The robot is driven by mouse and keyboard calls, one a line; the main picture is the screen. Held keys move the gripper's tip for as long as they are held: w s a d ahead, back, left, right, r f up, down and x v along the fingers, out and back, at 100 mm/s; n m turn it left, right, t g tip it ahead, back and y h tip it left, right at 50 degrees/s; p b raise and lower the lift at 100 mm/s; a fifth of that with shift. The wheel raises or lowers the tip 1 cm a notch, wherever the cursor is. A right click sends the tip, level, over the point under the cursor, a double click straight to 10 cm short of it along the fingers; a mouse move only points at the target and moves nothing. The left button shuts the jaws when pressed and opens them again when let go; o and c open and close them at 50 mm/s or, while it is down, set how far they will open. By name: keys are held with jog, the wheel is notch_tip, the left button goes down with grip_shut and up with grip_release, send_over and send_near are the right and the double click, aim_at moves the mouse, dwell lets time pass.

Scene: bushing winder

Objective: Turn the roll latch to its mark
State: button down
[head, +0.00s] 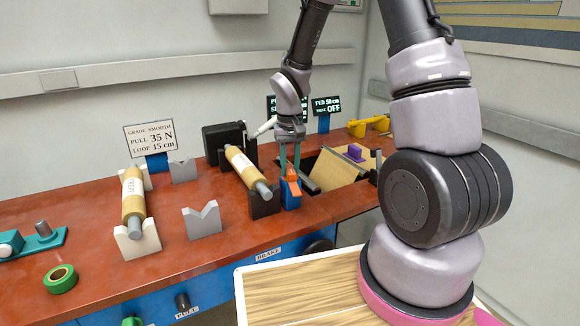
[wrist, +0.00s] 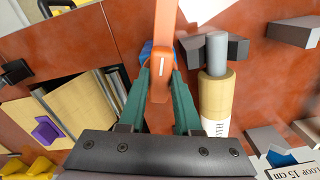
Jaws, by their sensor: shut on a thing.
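My gripper (head: 290,165) points down over the bench, its green fingers closed on the orange roll latch (head: 291,187). The wrist view also shows the orange latch (wrist: 161,82), with a short white line on it, between the fingertips (wrist: 160,85). The latch sits on a blue base (head: 291,201), beside the black cradle at the near end of a paper roll (head: 246,165). The fingers hide part of the latch. I cannot make out a separate target mark.
An empty V-block (head: 202,220) stands between the rolls. Right of the latch is an opening with a tan panel (head: 333,171) and a purple block (head: 354,152). Signs stand behind.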

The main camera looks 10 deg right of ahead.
aim_at(290, 168)
jog(key=m, duration=0.3)
jog(key=shift+m, duration=0.4)
jog(key=m, duration=0.3)
jog(key=shift+m, duration=0.3)
jog(key=m, duration=0.3)
jog(key=shift+w+m, duration=0.1)
jog(key=shift+m, duration=1.9)
jog(key=c, duration=0.6)
grip_release()
notch_tip(290, 168, up, 11)
